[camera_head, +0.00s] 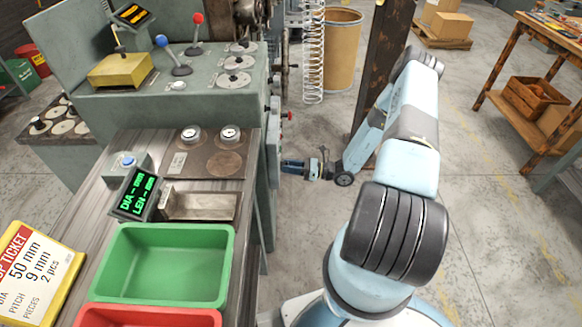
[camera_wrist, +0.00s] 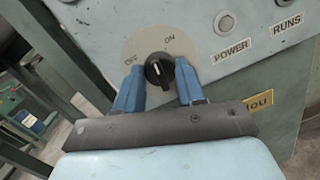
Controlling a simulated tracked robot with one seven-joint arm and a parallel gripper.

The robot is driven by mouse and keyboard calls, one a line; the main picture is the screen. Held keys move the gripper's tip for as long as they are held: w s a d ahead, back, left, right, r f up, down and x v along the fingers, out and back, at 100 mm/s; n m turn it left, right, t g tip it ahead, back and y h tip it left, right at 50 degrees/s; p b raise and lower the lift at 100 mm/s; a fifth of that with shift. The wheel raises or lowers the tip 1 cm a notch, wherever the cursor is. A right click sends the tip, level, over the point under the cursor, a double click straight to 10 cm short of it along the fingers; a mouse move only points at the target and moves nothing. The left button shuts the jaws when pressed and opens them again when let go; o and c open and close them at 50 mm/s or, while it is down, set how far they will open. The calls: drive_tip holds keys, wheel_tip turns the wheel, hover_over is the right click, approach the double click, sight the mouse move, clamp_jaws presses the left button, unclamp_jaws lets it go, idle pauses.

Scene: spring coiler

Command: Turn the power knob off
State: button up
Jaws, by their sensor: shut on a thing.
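The black power knob (camera_wrist: 159,72) sits on a round beige plate on the grey machine face in the wrist view. The plate is marked OFF at the left and ON at the upper right. The knob has a pale pointer line near its middle; which label it points to is hard to tell. My gripper (camera_wrist: 160,67) has its two blue fingers on either side of the knob, shut on it. In the head view my gripper (camera_head: 285,167) reaches the machine's right side, and the knob is hidden there.
The machine bench holds a green bin (camera_head: 165,265) and a small display (camera_head: 137,195). A dark post (camera_head: 385,70) stands close behind my arm. Open floor lies to the right.

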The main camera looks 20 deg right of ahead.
drive_tip(key=shift+f+n+g+y, duration=0.1)
drive_tip(key=shift+n+g+y, duration=0.2)
drive_tip(key=shift+n, duration=2.5)
drive_tip(key=shift+f+n+g+y, duration=0.15)
drive_tip(key=shift+n+g, duration=0.25)
drive_tip(key=shift+n, duration=2.4)
drive_tip(key=shift+r, duration=0.1)
drive_tip(key=shift+s, duration=0.1)
drive_tip(key=o, duration=1)
drive_tip(key=shift+o, duration=0.2)
drive_tip(key=v, duration=1.3)
drive_tip(key=shift+d, duration=0.4)
